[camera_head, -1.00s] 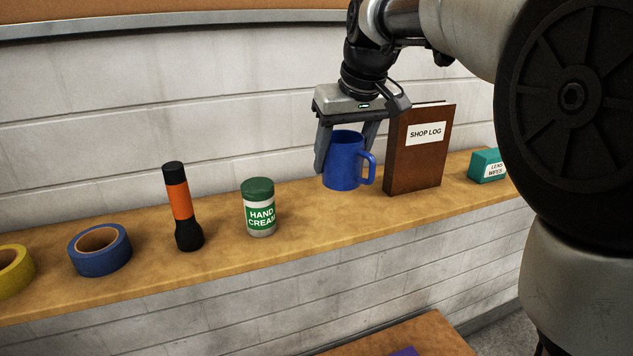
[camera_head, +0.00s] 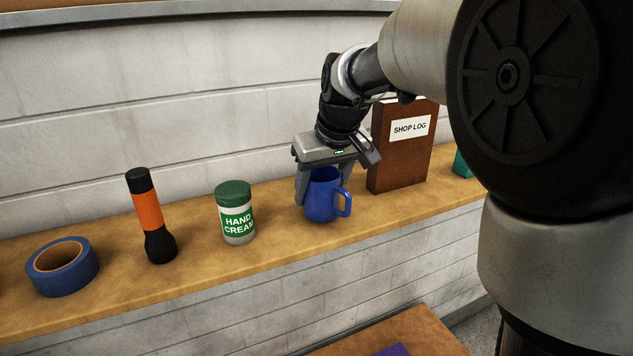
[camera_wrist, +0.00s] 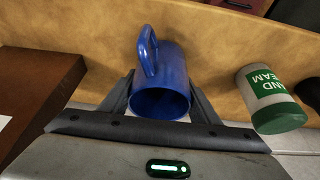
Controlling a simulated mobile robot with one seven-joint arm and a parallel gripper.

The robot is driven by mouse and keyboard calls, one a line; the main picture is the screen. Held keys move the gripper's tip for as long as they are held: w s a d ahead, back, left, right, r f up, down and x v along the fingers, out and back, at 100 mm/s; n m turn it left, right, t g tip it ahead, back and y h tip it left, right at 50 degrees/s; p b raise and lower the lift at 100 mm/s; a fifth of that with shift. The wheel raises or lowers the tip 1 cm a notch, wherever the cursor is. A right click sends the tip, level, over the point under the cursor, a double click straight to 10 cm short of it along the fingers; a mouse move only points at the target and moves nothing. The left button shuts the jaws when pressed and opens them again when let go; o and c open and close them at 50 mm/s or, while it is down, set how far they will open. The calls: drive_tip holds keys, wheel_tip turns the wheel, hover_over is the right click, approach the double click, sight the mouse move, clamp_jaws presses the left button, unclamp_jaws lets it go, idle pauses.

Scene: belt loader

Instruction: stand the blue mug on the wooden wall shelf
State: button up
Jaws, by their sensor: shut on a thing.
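The blue mug (camera_head: 322,200) is upright at the wooden wall shelf (camera_head: 280,252), between the hand cream jar and the brown book. Its handle points right in the head view. My gripper (camera_head: 318,195) comes down from above and is shut on the mug, with a finger on either side. The wrist view also shows the mug (camera_wrist: 163,82) between both fingers, mouth toward the camera. The mug's base looks to be at the shelf surface, but I cannot tell whether it touches.
The hand cream jar (camera_head: 236,213) stands left of the mug and the SHOP LOG book (camera_head: 400,150) close to its right. A flashlight (camera_head: 150,215) and blue tape roll (camera_head: 62,267) are further left. A teal box (camera_head: 462,163) is partly hidden at right.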

drive_tip(key=shift+f, duration=0.2)
drive_tip(key=shift+f, duration=0.15)
drive_tip(key=o, duration=1.3)
